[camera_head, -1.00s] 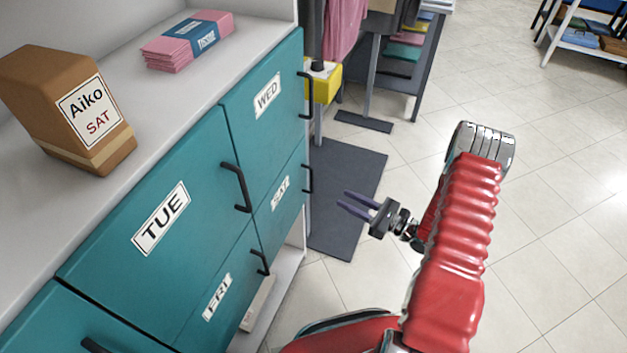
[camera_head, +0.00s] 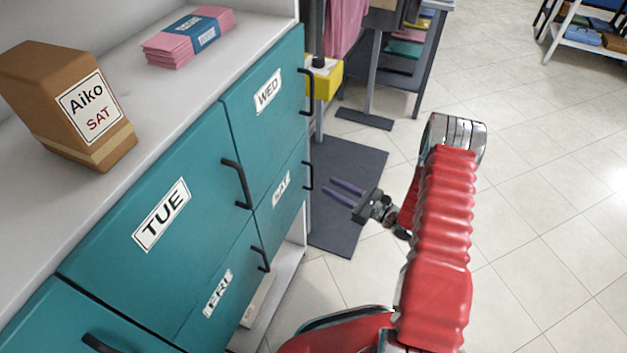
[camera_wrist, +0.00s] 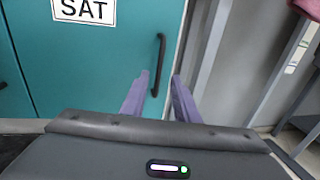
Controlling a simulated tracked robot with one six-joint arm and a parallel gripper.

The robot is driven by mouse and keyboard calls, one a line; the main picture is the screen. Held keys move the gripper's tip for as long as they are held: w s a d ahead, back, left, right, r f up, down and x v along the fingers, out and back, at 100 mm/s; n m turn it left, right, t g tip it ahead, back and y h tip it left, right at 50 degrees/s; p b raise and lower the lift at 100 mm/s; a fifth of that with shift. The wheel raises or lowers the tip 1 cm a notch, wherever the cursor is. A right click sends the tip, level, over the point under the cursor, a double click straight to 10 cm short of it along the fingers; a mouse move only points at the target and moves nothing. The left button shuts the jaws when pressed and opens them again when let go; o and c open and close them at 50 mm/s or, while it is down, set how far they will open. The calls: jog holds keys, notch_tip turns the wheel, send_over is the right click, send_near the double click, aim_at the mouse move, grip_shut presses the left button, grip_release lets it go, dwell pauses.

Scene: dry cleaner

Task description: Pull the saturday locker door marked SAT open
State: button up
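The teal SAT door (camera_head: 280,203) is shut, below the WED door and right of the FRI door. Its label reads SAT in the wrist view (camera_wrist: 84,10). A black vertical bar handle (camera_head: 308,177) is on the door's right side; it also shows in the wrist view (camera_wrist: 158,65), just beyond and between my finger tips. My gripper (camera_head: 339,189) is open and empty, its two purple fingers pointing at the door. It is right of the handle with a gap in the head view. Contact with the handle does not show.
Other teal doors marked WED (camera_head: 265,90), TUE (camera_head: 165,215) and FRI (camera_head: 217,292) are shut, with black handles. A brown box (camera_head: 60,100) marked Aiko SAT and a pink stack (camera_head: 190,40) lie on top. A dark mat (camera_head: 345,160) covers floor; tiles to the right are clear.

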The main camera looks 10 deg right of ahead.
aim_at(312, 178)
jog(key=x, duration=0.7)
jog(key=shift+d, duration=0.1)
jog(key=shift+c, duration=0.5)
grip_shut()
jog(key=shift+a, duration=0.4)
jog(key=shift+s+d, duration=0.1)
jog(key=shift+d, duration=0.15)
